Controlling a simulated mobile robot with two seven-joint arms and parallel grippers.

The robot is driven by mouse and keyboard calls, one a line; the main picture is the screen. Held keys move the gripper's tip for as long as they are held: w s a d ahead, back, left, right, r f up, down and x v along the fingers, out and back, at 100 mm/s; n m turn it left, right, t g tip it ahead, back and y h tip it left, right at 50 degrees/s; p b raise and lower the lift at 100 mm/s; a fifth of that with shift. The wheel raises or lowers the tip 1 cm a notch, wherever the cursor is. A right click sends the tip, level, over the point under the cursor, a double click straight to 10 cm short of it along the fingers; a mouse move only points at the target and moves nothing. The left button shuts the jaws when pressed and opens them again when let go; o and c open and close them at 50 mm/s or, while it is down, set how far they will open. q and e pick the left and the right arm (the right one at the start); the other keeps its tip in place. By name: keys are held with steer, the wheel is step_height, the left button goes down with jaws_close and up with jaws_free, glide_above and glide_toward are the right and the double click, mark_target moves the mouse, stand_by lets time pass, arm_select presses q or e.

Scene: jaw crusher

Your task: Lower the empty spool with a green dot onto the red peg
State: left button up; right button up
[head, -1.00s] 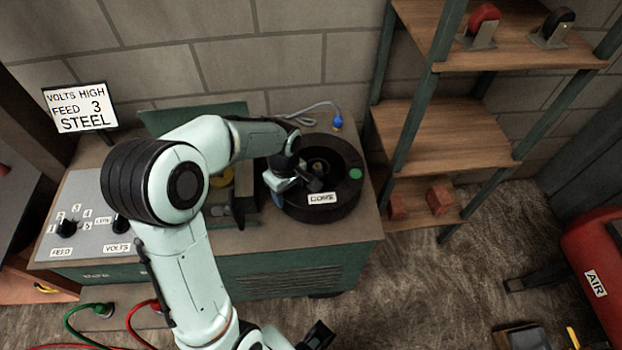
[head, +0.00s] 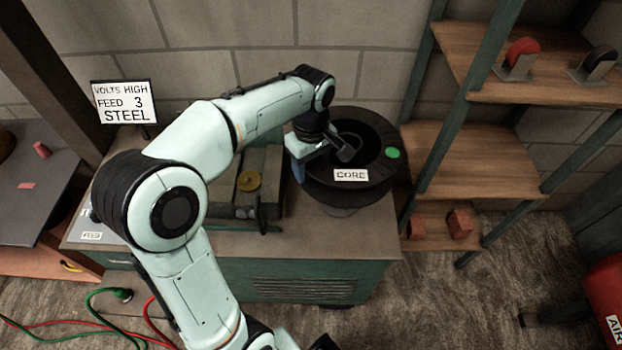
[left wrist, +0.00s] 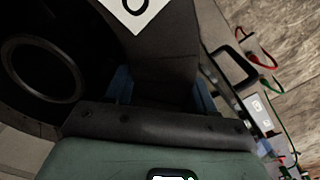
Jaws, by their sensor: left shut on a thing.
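The black spool (head: 385,172) has a green dot and a CORE label on its top face. My left gripper (head: 322,158) is shut on the spool's near-left rim, one finger inside the rim and one outside. The spool hangs level a little above the bench, with a grey shape under it. In the left wrist view the spool (left wrist: 85,95) fills the space between the blue fingers (left wrist: 162,90), and its open centre is empty. A small red post (head: 41,150) stands on the dark table at far left; it may be the red peg. A dark tip at the bottom edge may be my right gripper.
A wooden shelf (head: 465,165) stands close on the right. The dark table (head: 40,220) at left has clear room. Green and red cables lie on the floor.

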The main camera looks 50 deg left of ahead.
arm_select(q)
step_height(320, 180, up, 6)
steer(key=shift+f+p, duration=0.1)
steer(key=shift+p, duration=0.75)
step_height(320, 180, up, 4)
steer(key=p, duration=0.3)
step_height(320, 180, up, 8)
steer(key=p, duration=0.4)
steer(key=shift+f, duration=0.2)
arm_select(e)
steer(key=w+r+t, duration=0.1)
steer(key=w+r, duration=0.8)
steer(key=r, duration=0.2)
steer(key=shift+r, duration=0.35)
arm_select(q)
steer(key=shift+w+f, duration=0.1)
arm_select(e)
steer(key=shift+s, duration=0.1)
